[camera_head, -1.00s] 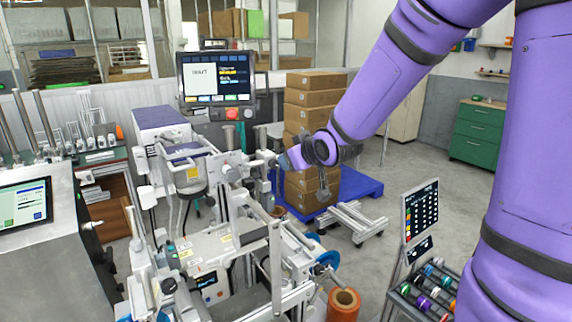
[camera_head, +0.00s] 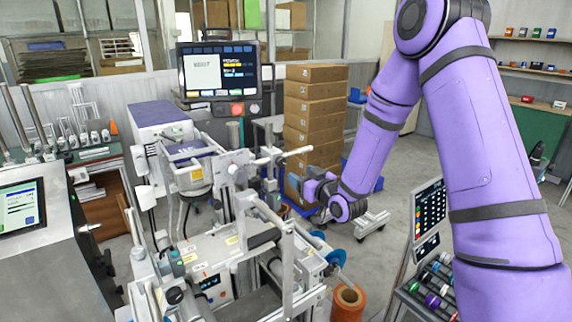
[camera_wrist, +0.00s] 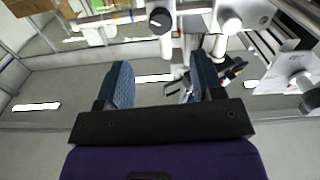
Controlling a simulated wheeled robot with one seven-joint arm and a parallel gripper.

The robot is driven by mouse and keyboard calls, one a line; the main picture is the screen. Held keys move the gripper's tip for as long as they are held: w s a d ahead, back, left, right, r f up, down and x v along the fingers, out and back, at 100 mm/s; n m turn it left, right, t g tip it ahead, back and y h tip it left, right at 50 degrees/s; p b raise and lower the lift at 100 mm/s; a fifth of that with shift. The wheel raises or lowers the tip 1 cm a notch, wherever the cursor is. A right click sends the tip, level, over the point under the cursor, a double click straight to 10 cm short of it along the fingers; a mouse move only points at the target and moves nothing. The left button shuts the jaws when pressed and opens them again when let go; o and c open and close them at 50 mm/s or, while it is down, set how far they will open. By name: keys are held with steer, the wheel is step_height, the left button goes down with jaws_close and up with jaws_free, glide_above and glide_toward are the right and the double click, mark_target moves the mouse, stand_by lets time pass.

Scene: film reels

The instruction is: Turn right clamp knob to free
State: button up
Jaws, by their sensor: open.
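My gripper (camera_head: 308,186) is right of the labelling machine (camera_head: 215,250) in the head view, pointing left towards it. In the wrist view my gripper (camera_wrist: 161,75) is open, with nothing between its two dark blue fingers. A round black knob (camera_wrist: 160,20) with a white mark sits on a white post at the top of that view, beyond the fingertips and apart from them. A white rounded fitting (camera_wrist: 230,18) is right of it. I cannot tell for certain whether the black knob is the right clamp knob. In the head view it cannot be picked out.
White rods and posts (camera_head: 287,260) of the machine stand close to my gripper. A monitor (camera_head: 218,70) is behind the machine, with stacked boxes (camera_head: 315,110) to its right. An orange roll (camera_head: 347,301) and a tilted panel (camera_head: 427,215) are at the front right.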

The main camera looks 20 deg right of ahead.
mark_target(283, 163)
steer(key=x, duration=1)
steer(key=shift+s, duration=0.1)
steer(key=c, duration=0.9)
